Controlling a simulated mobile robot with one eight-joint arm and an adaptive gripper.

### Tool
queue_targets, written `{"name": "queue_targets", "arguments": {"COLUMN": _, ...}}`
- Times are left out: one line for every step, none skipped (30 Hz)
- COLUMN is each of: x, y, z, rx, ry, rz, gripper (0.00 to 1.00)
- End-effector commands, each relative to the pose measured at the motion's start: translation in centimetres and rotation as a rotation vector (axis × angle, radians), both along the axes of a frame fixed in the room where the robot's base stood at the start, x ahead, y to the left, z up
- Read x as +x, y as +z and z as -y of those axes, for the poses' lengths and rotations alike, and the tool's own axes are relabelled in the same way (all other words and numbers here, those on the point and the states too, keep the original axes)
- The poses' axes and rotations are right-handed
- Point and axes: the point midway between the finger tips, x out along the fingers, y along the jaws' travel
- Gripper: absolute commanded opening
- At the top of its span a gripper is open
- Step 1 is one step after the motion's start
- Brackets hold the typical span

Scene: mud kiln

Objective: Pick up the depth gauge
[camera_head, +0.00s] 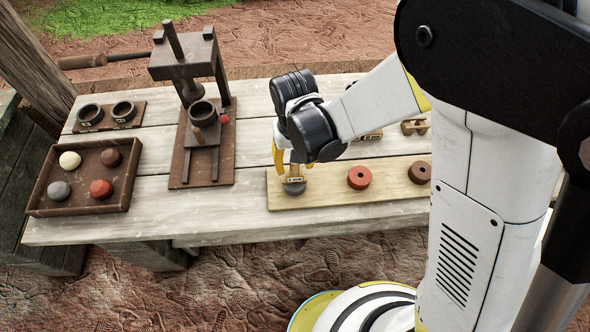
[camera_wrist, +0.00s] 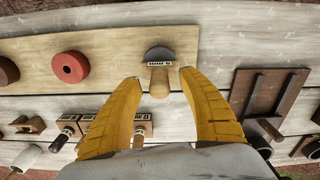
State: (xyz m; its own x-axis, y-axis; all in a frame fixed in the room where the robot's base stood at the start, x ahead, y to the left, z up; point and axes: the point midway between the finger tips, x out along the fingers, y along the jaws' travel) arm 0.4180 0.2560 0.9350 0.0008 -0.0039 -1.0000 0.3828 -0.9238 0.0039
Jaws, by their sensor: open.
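The depth gauge (camera_wrist: 159,80) appears to be the small wooden piece with a pale, dark-marked crossbar. In the wrist view it lies between my yellow fingers, its crossbar over the near edge of a grey disc (camera_wrist: 158,53). In the head view the gauge (camera_head: 293,179) stands at the left end of a pale wooden board (camera_head: 325,196), partly hidden by a finger. My gripper (camera_wrist: 160,76) is open, with one finger on each side of the gauge and a visible gap to each. It also shows in the head view (camera_head: 288,170), pointing down.
A red disc (camera_head: 360,177) and a brown disc (camera_head: 420,172) sit on the board to the right. A dark press (camera_head: 186,60) stands left of my gripper. A tray (camera_head: 50,208) of coloured balls is farther left. Handled stamp blocks (camera_wrist: 90,129) lie behind the board.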

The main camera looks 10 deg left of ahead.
Motion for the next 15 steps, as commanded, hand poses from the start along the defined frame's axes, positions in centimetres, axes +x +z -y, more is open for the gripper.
{"name": "queue_targets", "arguments": {"x": -0.03, "y": -0.19, "z": 0.01, "rx": 0.000, "ry": 0.000, "rz": 0.000, "gripper": 0.48}}
{"name": "queue_targets", "arguments": {"x": -0.02, "y": -0.16, "z": 0.02, "rx": 0.000, "ry": 0.000, "rz": 0.000, "gripper": 0.48}}
{"name": "queue_targets", "arguments": {"x": -0.03, "y": -0.10, "z": 0.02, "rx": 0.000, "ry": 0.000, "rz": 0.000, "gripper": 0.48}}
{"name": "queue_targets", "arguments": {"x": -0.03, "y": -0.07, "z": 0.02, "rx": 0.000, "ry": 0.000, "rz": 0.000, "gripper": 0.48}}
{"name": "queue_targets", "arguments": {"x": -0.03, "y": -0.06, "z": 0.02, "rx": 0.000, "ry": 0.000, "rz": 0.000, "gripper": 0.48}}
{"name": "queue_targets", "arguments": {"x": -0.03, "y": -0.06, "z": 0.02, "rx": 0.000, "ry": 0.000, "rz": 0.000, "gripper": 0.47}}
{"name": "queue_targets", "arguments": {"x": -0.03, "y": -0.05, "z": 0.02, "rx": 0.000, "ry": 0.000, "rz": 0.000, "gripper": 0.38}}
{"name": "queue_targets", "arguments": {"x": -0.03, "y": -0.05, "z": 0.02, "rx": 0.000, "ry": 0.000, "rz": 0.000, "gripper": 0.28}}
{"name": "queue_targets", "arguments": {"x": -0.03, "y": -0.04, "z": 0.02, "rx": 0.000, "ry": 0.000, "rz": 0.000, "gripper": 0.16}}
{"name": "queue_targets", "arguments": {"x": -0.02, "y": -0.04, "z": 0.02, "rx": 0.000, "ry": 0.000, "rz": 0.000, "gripper": 0.07}}
{"name": "queue_targets", "arguments": {"x": -0.02, "y": -0.04, "z": 0.02, "rx": 0.000, "ry": 0.000, "rz": 0.000, "gripper": 0.00}}
{"name": "queue_targets", "arguments": {"x": -0.02, "y": -0.04, "z": 0.02, "rx": 0.000, "ry": 0.000, "rz": 0.000, "gripper": 0.00}}
{"name": "queue_targets", "arguments": {"x": -0.02, "y": -0.04, "z": 0.02, "rx": 0.000, "ry": 0.000, "rz": 0.000, "gripper": 0.00}}
{"name": "queue_targets", "arguments": {"x": -0.02, "y": -0.04, "z": 0.02, "rx": 0.000, "ry": 0.000, "rz": 0.000, "gripper": 0.00}}
{"name": "queue_targets", "arguments": {"x": -0.02, "y": -0.04, "z": 0.02, "rx": 0.000, "ry": 0.000, "rz": 0.000, "gripper": 0.00}}
